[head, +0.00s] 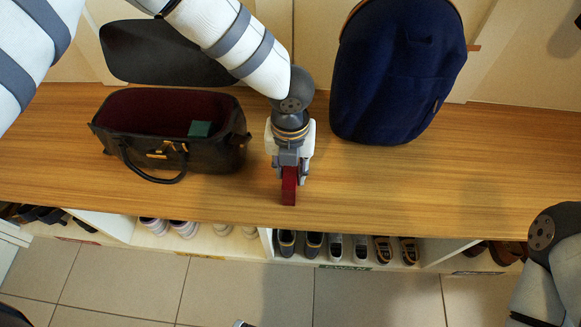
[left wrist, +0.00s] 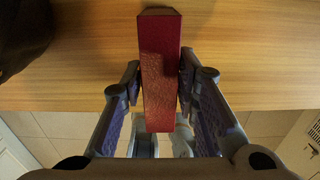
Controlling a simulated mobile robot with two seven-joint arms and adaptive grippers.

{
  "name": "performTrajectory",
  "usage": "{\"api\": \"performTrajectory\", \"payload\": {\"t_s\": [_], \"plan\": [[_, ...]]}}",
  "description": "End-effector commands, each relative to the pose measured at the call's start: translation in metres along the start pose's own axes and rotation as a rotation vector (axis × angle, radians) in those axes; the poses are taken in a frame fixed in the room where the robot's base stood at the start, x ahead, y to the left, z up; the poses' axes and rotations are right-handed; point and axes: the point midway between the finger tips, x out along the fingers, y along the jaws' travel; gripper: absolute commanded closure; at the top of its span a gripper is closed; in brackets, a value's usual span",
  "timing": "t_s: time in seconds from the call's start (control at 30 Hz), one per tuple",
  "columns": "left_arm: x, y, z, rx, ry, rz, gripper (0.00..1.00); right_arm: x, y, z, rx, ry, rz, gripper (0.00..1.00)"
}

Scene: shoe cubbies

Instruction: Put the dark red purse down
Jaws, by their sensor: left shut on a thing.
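The dark red purse (head: 289,186) is a small, narrow, box-like thing in the head view, at the front part of the wooden bench top. My left gripper (head: 290,170) points down over the bench and is shut on it. In the left wrist view the purse (left wrist: 160,75) stands between the two fingers (left wrist: 160,95), which press its sides. Whether its underside touches the wood I cannot tell. My right gripper does not show; only part of my right arm is at the right edge of the head view.
An open black handbag (head: 180,140) with a small green item (head: 200,129) inside stands left of the gripper. A navy backpack (head: 395,75) stands at the right back. The wooden bench top (head: 480,165) is clear at right. Cubbies with several shoes (head: 335,246) lie below its front edge.

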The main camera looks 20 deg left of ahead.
Motion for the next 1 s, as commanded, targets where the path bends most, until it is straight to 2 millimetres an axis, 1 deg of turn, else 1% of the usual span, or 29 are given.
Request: {"api": "performTrajectory", "payload": {"t_s": [0.17,0.2,0.27,0.3,0.53,0.63,0.67,0.77,0.8,0.9,1.0], "plan": [[0.002,0.000,0.000,0.000,0.001,0.000,1.00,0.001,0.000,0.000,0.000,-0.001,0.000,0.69],[0.003,0.000,0.000,0.000,0.001,-0.001,0.68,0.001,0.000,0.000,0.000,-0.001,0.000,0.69],[0.002,0.000,0.000,0.000,0.001,-0.001,0.54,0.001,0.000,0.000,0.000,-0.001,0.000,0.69],[0.002,0.000,0.000,0.000,0.001,-0.001,0.52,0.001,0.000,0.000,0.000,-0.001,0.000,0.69],[0.002,0.000,0.000,-0.001,0.000,-0.001,0.52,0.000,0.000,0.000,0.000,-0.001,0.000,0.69],[-0.006,0.000,0.001,-0.001,-0.002,-0.001,0.52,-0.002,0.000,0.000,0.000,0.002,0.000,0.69],[-0.011,0.000,0.001,-0.001,-0.003,-0.002,0.52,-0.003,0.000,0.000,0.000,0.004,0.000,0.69],[-0.038,0.000,0.002,0.000,-0.006,-0.003,0.52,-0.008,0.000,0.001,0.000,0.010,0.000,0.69],[-0.050,0.000,0.002,-0.002,-0.006,-0.003,0.52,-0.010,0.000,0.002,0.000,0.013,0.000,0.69],[-0.078,0.000,0.001,-0.001,-0.006,-0.003,0.52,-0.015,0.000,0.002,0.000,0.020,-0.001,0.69],[-0.100,0.000,0.001,-0.001,-0.004,-0.002,0.52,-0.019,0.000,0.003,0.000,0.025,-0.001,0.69]]}}
